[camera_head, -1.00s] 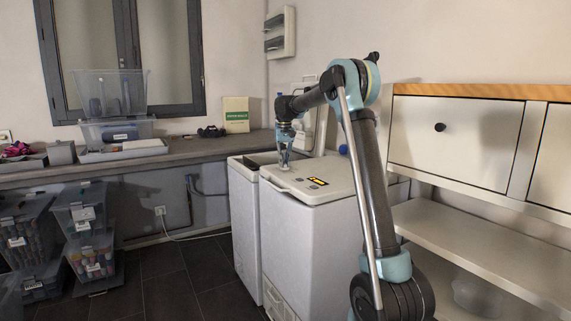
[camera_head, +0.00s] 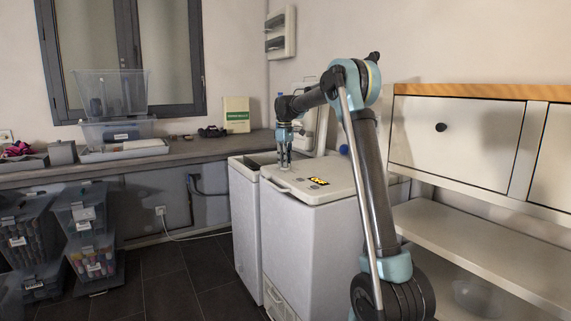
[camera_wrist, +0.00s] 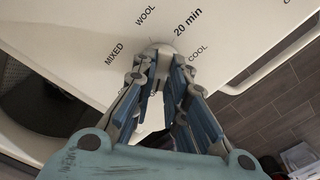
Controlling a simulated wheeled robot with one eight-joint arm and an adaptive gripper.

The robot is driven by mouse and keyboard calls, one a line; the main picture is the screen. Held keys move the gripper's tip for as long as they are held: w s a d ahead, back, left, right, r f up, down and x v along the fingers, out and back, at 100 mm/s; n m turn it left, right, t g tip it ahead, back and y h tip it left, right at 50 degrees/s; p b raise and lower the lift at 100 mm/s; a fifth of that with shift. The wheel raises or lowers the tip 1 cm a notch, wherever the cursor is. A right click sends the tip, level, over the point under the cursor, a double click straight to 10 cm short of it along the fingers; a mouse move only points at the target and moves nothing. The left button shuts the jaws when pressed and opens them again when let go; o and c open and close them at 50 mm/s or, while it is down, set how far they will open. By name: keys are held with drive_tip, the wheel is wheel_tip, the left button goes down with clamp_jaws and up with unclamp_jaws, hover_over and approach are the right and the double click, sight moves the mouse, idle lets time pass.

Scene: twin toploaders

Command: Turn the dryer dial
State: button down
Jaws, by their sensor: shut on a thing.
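The dial (camera_wrist: 157,47) is a small round grey knob on the white panel of the dryer (camera_wrist: 240,18) in the wrist view. The words MIXED, WOOL, 20 min and COOL are printed around it; other markings are partly covered by my fingers. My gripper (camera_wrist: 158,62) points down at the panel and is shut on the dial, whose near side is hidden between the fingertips. In the head view my gripper (camera_head: 285,162) stands upright on the back left of the top of the white dryer (camera_head: 310,235). The dial cannot be made out there.
A second white toploader (camera_head: 243,215) stands close on the left, its top dark and seemingly open. A white cabinet (camera_head: 455,140) with shelves is at the right. A worktop (camera_head: 190,152) runs along the back wall, with stacked clear bins (camera_head: 85,225) below.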

drive_tip(key=shift+w+d+n, duration=0.15)
drive_tip(key=shift+d+n, duration=0.15)
drive_tip(key=shift+n, duration=0.4)
drive_tip(key=c, duration=1.6)
unclamp_jaws()
drive_tip(key=shift+a, duration=0.1)
drive_tip(key=shift+r, duration=0.3)
wheel_tip(320, 180, up, 11)
drive_tip(key=shift+r, duration=0.1)
